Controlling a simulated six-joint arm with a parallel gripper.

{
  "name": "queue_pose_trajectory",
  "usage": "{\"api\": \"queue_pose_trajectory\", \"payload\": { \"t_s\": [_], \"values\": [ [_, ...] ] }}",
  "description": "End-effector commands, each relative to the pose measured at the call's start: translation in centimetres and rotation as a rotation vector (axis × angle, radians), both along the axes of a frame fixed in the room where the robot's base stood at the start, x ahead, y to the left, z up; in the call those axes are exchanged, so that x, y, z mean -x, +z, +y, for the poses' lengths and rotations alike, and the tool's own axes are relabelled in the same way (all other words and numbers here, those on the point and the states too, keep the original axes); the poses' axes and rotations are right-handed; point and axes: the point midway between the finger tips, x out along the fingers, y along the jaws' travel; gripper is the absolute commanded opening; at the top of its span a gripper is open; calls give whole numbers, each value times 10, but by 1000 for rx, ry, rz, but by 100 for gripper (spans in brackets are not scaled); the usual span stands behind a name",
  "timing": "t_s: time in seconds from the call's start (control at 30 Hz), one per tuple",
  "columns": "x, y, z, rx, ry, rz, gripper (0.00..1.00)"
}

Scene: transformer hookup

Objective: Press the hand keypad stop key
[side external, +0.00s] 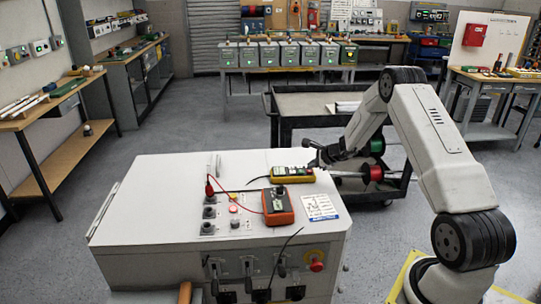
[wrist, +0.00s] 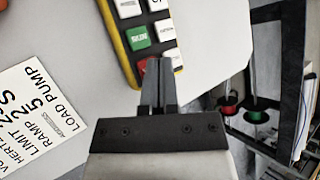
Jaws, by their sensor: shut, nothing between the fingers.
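The hand keypad (side external: 293,178) has a yellow rim and lies on the right part of the white cabinet top (side external: 160,190). In the wrist view its dark face (wrist: 119,38) shows several white keys and one green key (wrist: 138,37). In the side external view my gripper (side external: 316,160) is small and dark at the keypad's far right end. I cannot tell whether it touches a key.
An orange meter (side external: 278,206) with red and black leads lies in front of the keypad. A printed label (side external: 320,207) is to its right. A dark cart (side external: 300,103) with red and green spools (side external: 376,173) stands behind the cabinet. The cabinet's left top is clear.

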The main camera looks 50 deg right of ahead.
Motion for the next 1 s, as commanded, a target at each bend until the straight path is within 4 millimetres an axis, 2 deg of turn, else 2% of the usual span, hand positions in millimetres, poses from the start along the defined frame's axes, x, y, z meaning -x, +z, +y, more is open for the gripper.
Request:
{"api": "queue_pose_trajectory", "payload": {
  "t_s": [1.0],
  "values": [
    [0,-8,0,-1,-1,0,0]
  ]
}}
